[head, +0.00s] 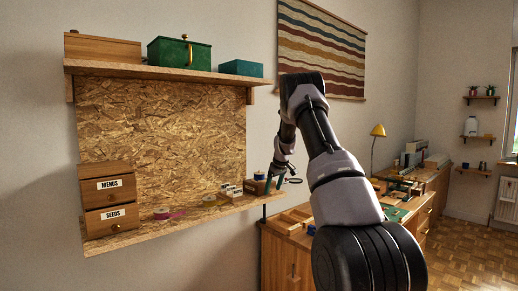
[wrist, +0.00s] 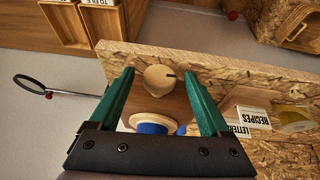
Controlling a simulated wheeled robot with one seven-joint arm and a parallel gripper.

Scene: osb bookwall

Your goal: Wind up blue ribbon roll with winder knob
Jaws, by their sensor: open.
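The blue ribbon roll (wrist: 152,127) shows in the wrist view between the bases of my fingers, partly hidden by my gripper body. My gripper (wrist: 159,74) is open, with one green finger on each side of the knob. I cannot tell whether either finger touches it. In the head view, my gripper (head: 272,184) is at the right end of the lower shelf, and a bit of the blue roll (head: 259,175) shows beside it.
The lower OSB shelf (wrist: 215,67) carries label boxes (wrist: 254,119) and a yellow roll (wrist: 292,117). A magenta roll (head: 168,213) and wooden drawers (head: 108,199) stand farther left. A black ring on a rod (wrist: 28,84) sticks out beside my gripper. A wooden cabinet (head: 285,250) stands below.

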